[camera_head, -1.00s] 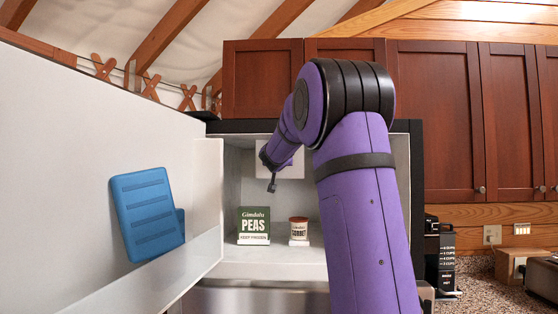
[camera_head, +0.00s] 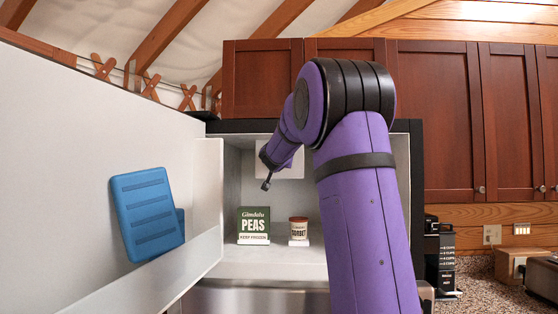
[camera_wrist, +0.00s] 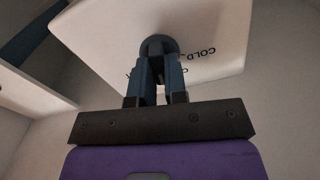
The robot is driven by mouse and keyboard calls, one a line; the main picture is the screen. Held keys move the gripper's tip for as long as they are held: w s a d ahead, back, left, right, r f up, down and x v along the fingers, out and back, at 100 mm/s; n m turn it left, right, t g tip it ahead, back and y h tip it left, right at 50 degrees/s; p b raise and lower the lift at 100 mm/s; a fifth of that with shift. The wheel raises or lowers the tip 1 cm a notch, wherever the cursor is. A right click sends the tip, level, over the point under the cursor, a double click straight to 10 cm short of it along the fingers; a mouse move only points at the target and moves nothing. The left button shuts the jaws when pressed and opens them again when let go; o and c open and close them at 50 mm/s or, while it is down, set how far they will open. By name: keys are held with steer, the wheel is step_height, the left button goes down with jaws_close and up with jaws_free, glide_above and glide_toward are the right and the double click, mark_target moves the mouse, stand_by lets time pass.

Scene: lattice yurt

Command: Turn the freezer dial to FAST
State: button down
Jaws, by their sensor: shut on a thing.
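The freezer dial (camera_wrist: 158,43) is a dark round knob on a white panel (camera_wrist: 218,28) in the wrist view. The word COLD shows on the panel to the right of the dial, upside down. More lettering by the fingers is partly hidden and I cannot read it. My gripper (camera_wrist: 158,60) is shut on the dial, one finger on each side. In the head view the white panel (camera_head: 295,172) is at the top of the freezer's inside, and my arm hides the dial. The dial's pointer cannot be made out.
The freezer door stands open at left with a blue ice pack (camera_head: 147,214) on it. A green peas box (camera_head: 254,222) and a sorbet tub (camera_head: 299,228) stand on the freezer floor (camera_head: 270,262) below my gripper. Side walls are close around.

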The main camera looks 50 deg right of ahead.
steer(key=shift+s+f+m, duration=0.1)
steer(key=shift+m, duration=4.7)
steer(key=c, duration=1.1)
jaws_free()
steer(key=shift+c, duration=0.2)
steer(key=v, duration=1)
steer(key=shift+s+a, duration=0.2)
steer(key=shift+s, duration=0.1)
